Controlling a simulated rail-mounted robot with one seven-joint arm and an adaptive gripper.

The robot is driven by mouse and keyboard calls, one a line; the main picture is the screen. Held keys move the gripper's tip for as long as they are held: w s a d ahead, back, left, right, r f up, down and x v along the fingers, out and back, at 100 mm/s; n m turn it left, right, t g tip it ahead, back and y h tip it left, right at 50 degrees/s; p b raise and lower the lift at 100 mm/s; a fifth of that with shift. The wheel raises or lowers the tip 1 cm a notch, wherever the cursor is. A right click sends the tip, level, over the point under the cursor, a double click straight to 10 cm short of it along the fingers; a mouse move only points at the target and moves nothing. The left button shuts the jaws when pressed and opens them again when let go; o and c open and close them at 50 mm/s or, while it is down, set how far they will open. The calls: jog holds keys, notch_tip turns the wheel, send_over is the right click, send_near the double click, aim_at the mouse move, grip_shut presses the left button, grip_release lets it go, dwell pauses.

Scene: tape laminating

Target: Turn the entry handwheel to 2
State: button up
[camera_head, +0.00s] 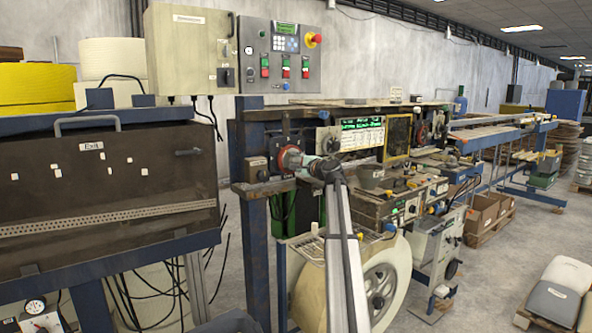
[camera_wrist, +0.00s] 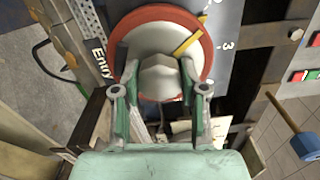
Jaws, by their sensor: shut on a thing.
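The entry handwheel (camera_wrist: 205,62) has a red rim, a pale disc and a faceted grey hub, with a yellow pointer stripe. The "Entry" label (camera_wrist: 102,58) is left of the wheel. My gripper (camera_wrist: 158,74) is shut on the hub, one finger on each side. In the head view the red handwheel (camera_head: 289,158) shows at the machine's near end, with my gripper (camera_head: 312,167) against it, partly covering it.
A control panel (camera_head: 279,56) with buttons and a red emergency stop stands above. The dark "Exit" cabinet (camera_head: 100,180) is at left. A blue post (camera_head: 256,230) stands just left of the wheel. In the wrist view a blue-headed knob (camera_wrist: 304,146) juts in at lower right.

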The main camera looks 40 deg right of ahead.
jog(key=shift+r+n, duration=0.1)
jog(key=shift+n, duration=0.2)
jog(key=o, duration=1.1)
jog(key=shift+w, duration=0.1)
jog(key=shift+o, duration=0.2)
jog(key=s, duration=1.2)
jog(key=shift+a, duration=0.15)
